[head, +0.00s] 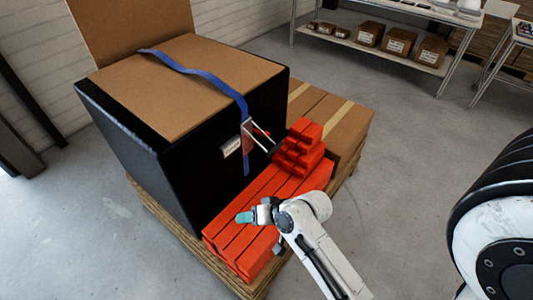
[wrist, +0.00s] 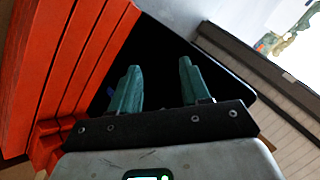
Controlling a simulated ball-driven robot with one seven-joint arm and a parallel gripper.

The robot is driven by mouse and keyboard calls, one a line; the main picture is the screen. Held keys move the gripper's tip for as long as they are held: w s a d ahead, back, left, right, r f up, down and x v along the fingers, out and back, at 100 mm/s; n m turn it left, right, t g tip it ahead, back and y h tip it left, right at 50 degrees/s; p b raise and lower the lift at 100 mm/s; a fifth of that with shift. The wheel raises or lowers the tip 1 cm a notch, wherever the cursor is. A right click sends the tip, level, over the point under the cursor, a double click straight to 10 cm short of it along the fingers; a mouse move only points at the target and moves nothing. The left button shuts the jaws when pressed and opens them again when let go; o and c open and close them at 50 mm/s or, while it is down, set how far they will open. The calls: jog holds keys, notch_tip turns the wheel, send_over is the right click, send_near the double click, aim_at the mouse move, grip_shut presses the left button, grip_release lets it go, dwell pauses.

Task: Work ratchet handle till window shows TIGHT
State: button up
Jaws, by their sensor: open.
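The ratchet (head: 248,138) hangs on a blue strap (head: 205,76) at the upper right side of a large black crate (head: 180,165). Its handle (head: 262,138) sticks out to the right, away from the crate, with a dark end. A white label (head: 231,147) sits beside it; I cannot read any window wording. My gripper (head: 247,217) is low in front of the crate, over the red bars, well below and apart from the handle. In the wrist view its teal fingers (wrist: 157,82) are apart and empty, facing the black crate side.
Red bars (head: 232,238) lie along the crate's front on a wooden pallet (head: 160,213), with a raised red stack (head: 299,152) under the handle's end. Cardboard boxes (head: 345,118) stand behind that stack. Shelves (head: 380,50) are at the back.

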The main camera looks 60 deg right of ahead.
jog(key=d+m+t+h+b, duration=0.2)
jog(key=d+m+t+h, duration=0.25)
jog(key=d+m, duration=0.55)
jog(key=m+h+b, duration=0.1)
jog(key=m+h, duration=0.4)
jog(key=h, duration=0.1)
send_near(275, 149)
jog(key=shift+g, duration=0.45)
jog(key=p+x, duration=0.1)
jog(key=x, duration=0.9)
jog(key=shift+w+d+f, duration=0.15)
jog(key=shift+w+d, duration=0.1)
jog(key=shift+c, duration=0.2)
grip_shut()
